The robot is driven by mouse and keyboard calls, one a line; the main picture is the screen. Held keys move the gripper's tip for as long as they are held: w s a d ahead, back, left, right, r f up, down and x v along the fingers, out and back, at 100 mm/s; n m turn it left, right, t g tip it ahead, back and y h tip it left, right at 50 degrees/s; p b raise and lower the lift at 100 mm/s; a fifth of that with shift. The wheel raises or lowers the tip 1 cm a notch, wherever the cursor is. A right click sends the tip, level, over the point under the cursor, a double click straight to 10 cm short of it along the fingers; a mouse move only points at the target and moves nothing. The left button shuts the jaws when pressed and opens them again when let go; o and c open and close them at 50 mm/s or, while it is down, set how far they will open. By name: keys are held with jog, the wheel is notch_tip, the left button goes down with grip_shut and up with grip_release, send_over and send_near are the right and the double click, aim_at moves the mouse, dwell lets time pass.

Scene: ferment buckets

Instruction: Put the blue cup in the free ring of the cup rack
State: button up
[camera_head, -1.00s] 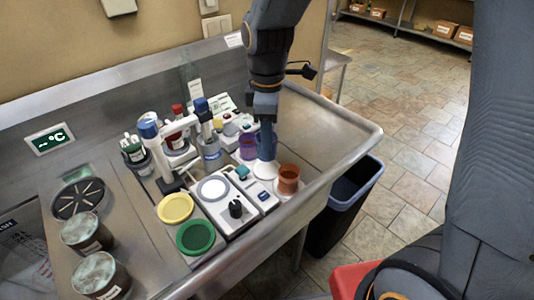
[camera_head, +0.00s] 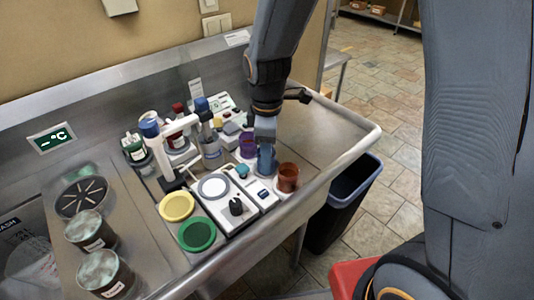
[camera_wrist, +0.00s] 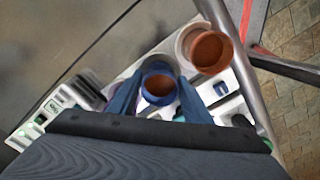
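The blue cup (camera_head: 266,161) is upright at the cup rack, over the middle place between the purple cup (camera_head: 248,146) and the brown cup (camera_head: 288,177). My gripper (camera_head: 265,143) is above it, with fingers down at its sides. In the wrist view the blue cup (camera_wrist: 159,86) sits between my two fingers (camera_wrist: 160,80), which appear to touch it, and brown content shows inside. The white cup rack (camera_wrist: 145,64) shows around the cup. I cannot tell whether the cup is fully seated in the ring. The brown cup (camera_wrist: 210,51) is close by on the right.
A white device with a round plate (camera_head: 213,188) stands left of the rack. Yellow (camera_head: 177,206) and green (camera_head: 197,235) lids lie in front. A pump bottle (camera_head: 152,128) and jars stand further left. The counter right of the rack is clear. A dark bin (camera_head: 345,190) stands below.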

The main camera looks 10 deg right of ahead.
jog(key=shift+o, duration=0.9)
notch_tip(320, 180, up, 12)
jog(key=b, duration=0.2)
jog(key=shift+r, duration=0.2)
jog(key=shift+d, duration=0.1)
